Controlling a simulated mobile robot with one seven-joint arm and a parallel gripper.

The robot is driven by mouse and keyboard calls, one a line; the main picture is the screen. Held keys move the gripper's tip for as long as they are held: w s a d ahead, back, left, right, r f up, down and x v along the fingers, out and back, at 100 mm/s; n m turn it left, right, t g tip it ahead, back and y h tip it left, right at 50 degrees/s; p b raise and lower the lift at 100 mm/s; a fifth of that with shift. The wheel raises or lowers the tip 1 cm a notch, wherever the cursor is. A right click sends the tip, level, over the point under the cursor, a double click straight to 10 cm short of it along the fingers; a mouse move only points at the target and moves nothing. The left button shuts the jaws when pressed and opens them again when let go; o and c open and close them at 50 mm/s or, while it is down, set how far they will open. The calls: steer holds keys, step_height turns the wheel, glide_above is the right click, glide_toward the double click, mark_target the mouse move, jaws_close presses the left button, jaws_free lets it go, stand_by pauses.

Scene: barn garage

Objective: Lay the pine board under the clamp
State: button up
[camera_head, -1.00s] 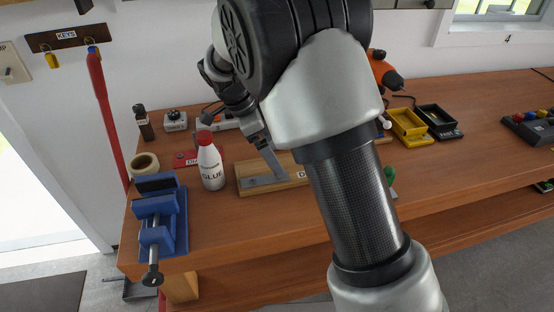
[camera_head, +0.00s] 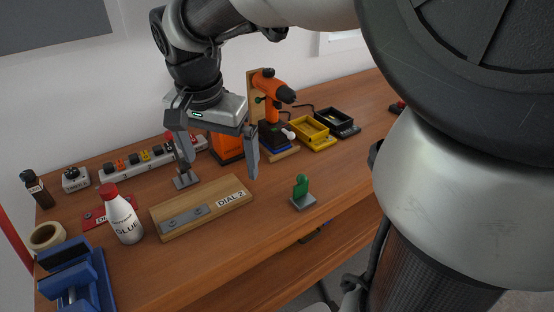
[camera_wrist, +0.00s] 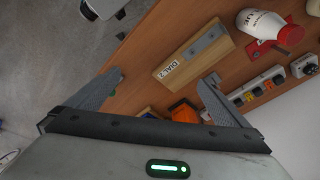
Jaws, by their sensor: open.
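A pale wooden board (camera_head: 232,205) labelled DIAL 2, apparently the pine board, lies flat on the bench with a bolted grey metal strip on its left part. It also shows in the wrist view (camera_wrist: 180,74). My gripper (camera_head: 217,170) is open and empty, fingers pointing down, above and behind the board; I see no contact. I cannot tell for certain which fixture is the clamp. A blue vise (camera_head: 78,276) sits at the bench's left front corner. A green-handled device on a grey plate (camera_head: 302,193) stands right of the board.
A glue bottle (camera_head: 124,218) stands close to the board's left end. A power strip (camera_head: 140,161) lies behind, and an orange drill (camera_head: 270,88) on a stand is at the back. Yellow (camera_head: 311,132) and black trays are further right. Bench between the board and green-handled device is clear.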

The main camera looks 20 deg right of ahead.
steer(key=s+d+n+t, duration=0.1)
steer(key=s+n, duration=0.1)
steer(key=s, duration=0.2)
steer(key=s+d+n+t, duration=0.1)
steer(key=s+d+n, duration=0.1)
steer(key=s, duration=0.3)
steer(key=s+d+n+t+y, duration=0.1)
steer(key=s+n, duration=0.3)
steer(key=s, duration=0.1)
steer(key=shift+d+r, duration=0.25)
steer(key=shift+r, duration=0.2)
